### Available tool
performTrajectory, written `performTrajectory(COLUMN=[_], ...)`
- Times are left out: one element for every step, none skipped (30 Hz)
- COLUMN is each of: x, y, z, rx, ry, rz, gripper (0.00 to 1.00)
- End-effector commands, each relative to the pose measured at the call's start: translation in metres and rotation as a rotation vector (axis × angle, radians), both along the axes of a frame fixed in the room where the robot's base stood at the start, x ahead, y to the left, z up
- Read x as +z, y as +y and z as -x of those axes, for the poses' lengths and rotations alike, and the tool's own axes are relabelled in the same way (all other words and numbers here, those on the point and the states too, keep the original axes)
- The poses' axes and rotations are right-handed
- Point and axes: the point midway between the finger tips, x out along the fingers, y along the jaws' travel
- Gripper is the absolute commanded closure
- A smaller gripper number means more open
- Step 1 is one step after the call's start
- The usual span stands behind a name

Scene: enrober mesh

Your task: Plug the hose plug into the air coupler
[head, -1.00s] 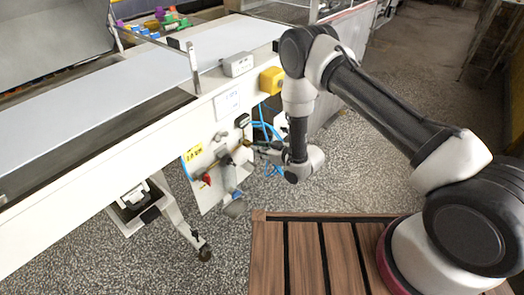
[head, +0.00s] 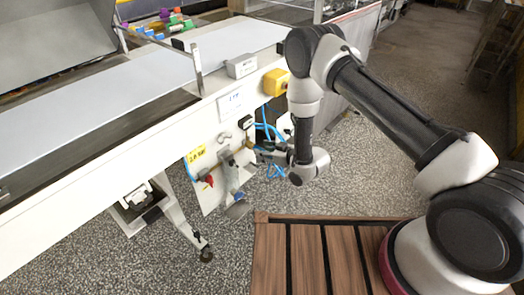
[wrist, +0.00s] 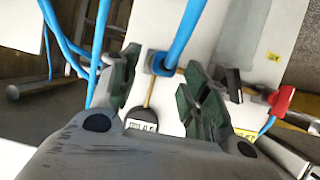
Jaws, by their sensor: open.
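In the wrist view a blue hose (wrist: 182,30) runs down to a blue fitting (wrist: 161,63) that lies between the dark green fingers of my gripper (wrist: 160,88). The fingers are apart, one on each side, and do not appear to close on it. A brass pipe (wrist: 181,71) runs right from the fitting to a valve with a red handle (wrist: 283,99). I cannot tell plug from coupler at this joint. In the head view my gripper (head: 264,151) is at the right edge of the white panel (head: 211,198), and its fingertips are hard to see.
The panel carries a yellow label (head: 195,154) and hangs under the white conveyor frame (head: 110,165). More blue hoses (wrist: 92,50) hang close to the left finger. A yellow box (head: 275,82) sits above on the frame. The speckled floor is open before the slatted wooden platform (head: 310,255).

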Motion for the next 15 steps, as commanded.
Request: performTrajectory(x=[0.004, 0.006, 0.01, 0.013, 0.016, 0.019, 0.021, 0.024, 0.027, 0.03, 0.031, 0.033, 0.035, 0.036, 0.037], y=[-0.008, -0.013, -0.02, -0.025, -0.03, -0.037, -0.042, -0.046, -0.052, -0.055, -0.059, -0.063, -0.066, -0.068, -0.07], z=[0.006, 0.01, 0.015, 0.019, 0.023, 0.029, 0.032, 0.036, 0.04, 0.043, 0.046, 0.049, 0.052, 0.054, 0.056], rx=[-0.003, -0.003, -0.003, -0.002, -0.002, -0.002, -0.003, -0.003, -0.002, -0.002, -0.002, -0.003, -0.002, -0.001, 0.0], ry=[0.002, 0.003, 0.003, 0.003, 0.003, 0.004, 0.003, 0.003, 0.003, 0.002, 0.002, 0.001, 0.001, 0.001, 0.001], rz=[0.001, 0.001, 0.001, 0.0, 0.0, 0.0, 0.0, 0.0, 0.0, -0.001, -0.001, 0.0, -0.001, -0.001, -0.001], gripper=[0.54, 0.54, 0.54, 0.54, 0.54, 0.54, 0.54, 0.54, 0.54, 0.54, 0.54, 0.54, 0.54, 0.54, 0.54])
